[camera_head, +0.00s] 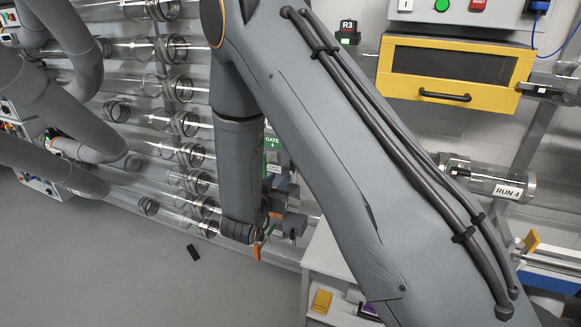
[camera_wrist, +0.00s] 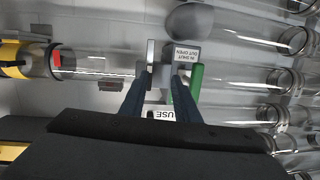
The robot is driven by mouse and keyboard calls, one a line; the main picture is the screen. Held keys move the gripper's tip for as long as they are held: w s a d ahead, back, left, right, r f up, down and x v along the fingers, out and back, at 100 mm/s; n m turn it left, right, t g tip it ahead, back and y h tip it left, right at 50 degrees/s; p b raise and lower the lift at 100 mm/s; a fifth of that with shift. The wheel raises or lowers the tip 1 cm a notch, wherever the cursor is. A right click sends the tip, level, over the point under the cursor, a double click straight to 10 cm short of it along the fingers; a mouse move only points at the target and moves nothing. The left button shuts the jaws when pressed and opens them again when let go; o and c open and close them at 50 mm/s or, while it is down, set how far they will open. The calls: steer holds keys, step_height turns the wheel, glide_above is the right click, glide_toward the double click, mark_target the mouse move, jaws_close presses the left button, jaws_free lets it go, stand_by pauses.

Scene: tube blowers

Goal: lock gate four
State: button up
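The green GATE 4 sign (camera_head: 271,141) shows in the head view, just right of my upright forearm. My wrist hangs below it and hides much of the gate hardware. In the wrist view, my gripper (camera_wrist: 158,72) has its two dark blue fingers apart, with nothing clearly held between them. Just beyond the fingertips is a grey block with a white label reading IN SHUT, OUT OPEN (camera_wrist: 186,54). A rounded dark grey part (camera_wrist: 189,23) sits above the label. A green bar (camera_wrist: 196,82) stands just right of the right finger. I cannot tell whether the fingers touch anything, nor the gate's position.
Clear tubes (camera_head: 179,89) with metal collars line the wall on the left, with thick grey hoses before them. A yellow-framed box (camera_head: 455,69) hangs at upper right, above the RUN 4 tube (camera_head: 494,187). A black piece (camera_head: 193,253) lies on the open floor.

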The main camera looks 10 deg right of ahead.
mark_target(291, 166)
steer(key=shift+w+d+r+m+t+h+p, duration=0.2)
steer(key=shift+w+d+h+p, duration=0.4)
steer(key=shift+w+d, duration=0.6)
steer(key=shift+w+d+r+m+t+h+p, duration=0.1)
steer(key=shift+w+d+r+t+h+p, duration=0.25)
steer(key=shift+w+d+h, duration=0.65)
steer(key=shift+w+d, duration=0.1)
steer(key=shift+d, duration=0.15)
jaws_close()
